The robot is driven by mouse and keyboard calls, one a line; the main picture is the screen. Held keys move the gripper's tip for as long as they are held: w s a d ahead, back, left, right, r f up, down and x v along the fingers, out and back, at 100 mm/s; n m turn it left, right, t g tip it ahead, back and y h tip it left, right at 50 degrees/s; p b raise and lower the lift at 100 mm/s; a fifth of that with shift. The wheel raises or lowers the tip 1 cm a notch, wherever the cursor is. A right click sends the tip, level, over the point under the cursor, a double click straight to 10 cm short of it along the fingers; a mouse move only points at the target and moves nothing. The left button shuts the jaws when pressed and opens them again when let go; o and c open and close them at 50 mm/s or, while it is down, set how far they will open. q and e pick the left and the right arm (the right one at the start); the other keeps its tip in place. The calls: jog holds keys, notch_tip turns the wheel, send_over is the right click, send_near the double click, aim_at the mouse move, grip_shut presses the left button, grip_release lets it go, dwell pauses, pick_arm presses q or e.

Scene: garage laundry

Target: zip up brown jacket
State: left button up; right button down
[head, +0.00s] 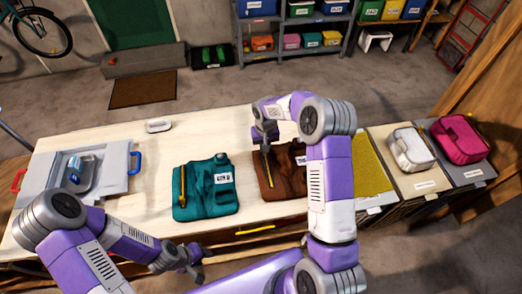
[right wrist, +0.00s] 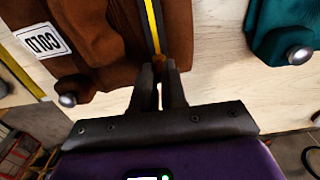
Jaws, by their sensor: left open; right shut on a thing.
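The brown jacket (head: 283,184) lies flat on the pale table, partly hidden behind my right arm. A yellow zip strip runs along its left side. In the right wrist view the brown jacket (right wrist: 105,45) shows a COLD label, a round metal knob and the yellow zip strip (right wrist: 152,25). My right gripper (head: 265,143) is over the jacket's far left edge. In the wrist view its fingers (right wrist: 159,72) are shut on a small orange-brown zip pull (right wrist: 158,63) at the strip's end. My left gripper (head: 193,263) is open and empty near the table's front edge.
A teal jacket (head: 205,202) lies left of the brown one, with bare table between. A grey tray (head: 117,161) with an iron-like object is at the left.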

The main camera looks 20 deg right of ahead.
jog(key=c, duration=1.2)
grip_release()
jog(key=shift+o, duration=0.2)
notch_tip(320, 180, up, 8)
jog(key=shift+f, duration=0.2)
